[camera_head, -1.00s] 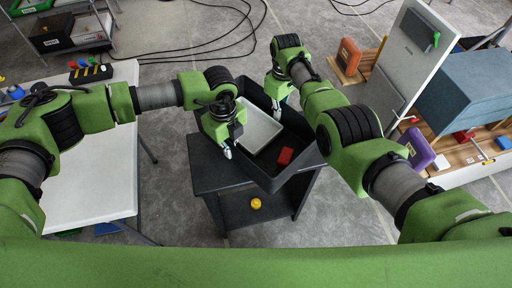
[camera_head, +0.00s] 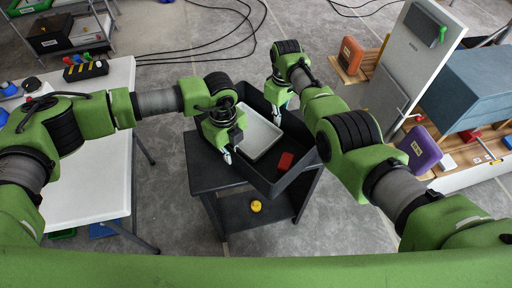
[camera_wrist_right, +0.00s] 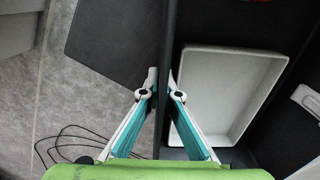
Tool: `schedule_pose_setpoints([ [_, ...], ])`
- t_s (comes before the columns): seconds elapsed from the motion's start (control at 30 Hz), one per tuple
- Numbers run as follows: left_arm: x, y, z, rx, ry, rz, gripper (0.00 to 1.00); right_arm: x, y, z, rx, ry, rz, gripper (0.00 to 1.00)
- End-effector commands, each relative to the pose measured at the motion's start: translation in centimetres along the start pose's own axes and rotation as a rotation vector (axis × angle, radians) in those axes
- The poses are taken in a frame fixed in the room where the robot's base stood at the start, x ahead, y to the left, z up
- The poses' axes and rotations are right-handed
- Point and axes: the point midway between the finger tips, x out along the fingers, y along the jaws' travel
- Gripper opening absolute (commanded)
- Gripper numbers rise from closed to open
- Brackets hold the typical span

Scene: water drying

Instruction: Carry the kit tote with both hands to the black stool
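The kit tote (camera_head: 303,177) is a black open box in the middle of the head view. It holds a light grey tray (camera_head: 258,133) and a red block (camera_head: 285,161). It is over the top of the black stool (camera_head: 213,174), its right side past the stool's edge; I cannot tell whether it touches. My left gripper (camera_head: 228,156) is at the tote's left wall, fingers down and closed on it, partly hidden by the wrist. My right gripper (camera_head: 279,116) is at the far wall. In the right wrist view its fingertips (camera_wrist_right: 162,84) pinch the tote wall (camera_wrist_right: 177,28).
A yellow object (camera_head: 256,205) lies on the stool's lower shelf. A white table (camera_head: 95,180) stands at the left. A wooden bench with an upright white panel (camera_head: 408,62) and a blue-grey box (camera_head: 470,88) is at the right. Cables (camera_head: 225,45) lie on the floor behind.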

Motion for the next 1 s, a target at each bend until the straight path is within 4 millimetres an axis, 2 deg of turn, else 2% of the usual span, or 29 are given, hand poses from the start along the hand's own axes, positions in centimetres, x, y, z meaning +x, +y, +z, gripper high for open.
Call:
schedule_pose_setpoints([
  [0.03,-0.1,0.0,0.0,0.000,0.000,-0.001,0.16,0.0,0.0,0.0,0.000,0.000,0.000,0.16],
  [0.07,-0.1,0.0,0.0,0.000,0.000,-0.001,0.21,0.0,0.0,0.0,0.000,0.000,0.000,0.21],
  [0.47,-0.5,-0.1,0.0,0.000,0.000,-0.002,0.21,0.0,0.0,0.0,0.000,0.000,0.000,0.21],
  [0.57,-1.8,-0.1,0.1,0.000,0.000,-0.003,0.21,0.0,0.0,0.0,0.000,0.000,0.000,0.21],
  [0.8,-6.8,-0.1,0.1,0.001,-0.002,-0.005,0.21,0.0,0.0,0.0,0.000,0.000,0.000,0.21],
  [1.0,-10.3,-0.1,0.0,0.000,-0.001,-0.002,0.21,0.0,0.0,0.0,0.000,0.000,0.000,0.21],
])
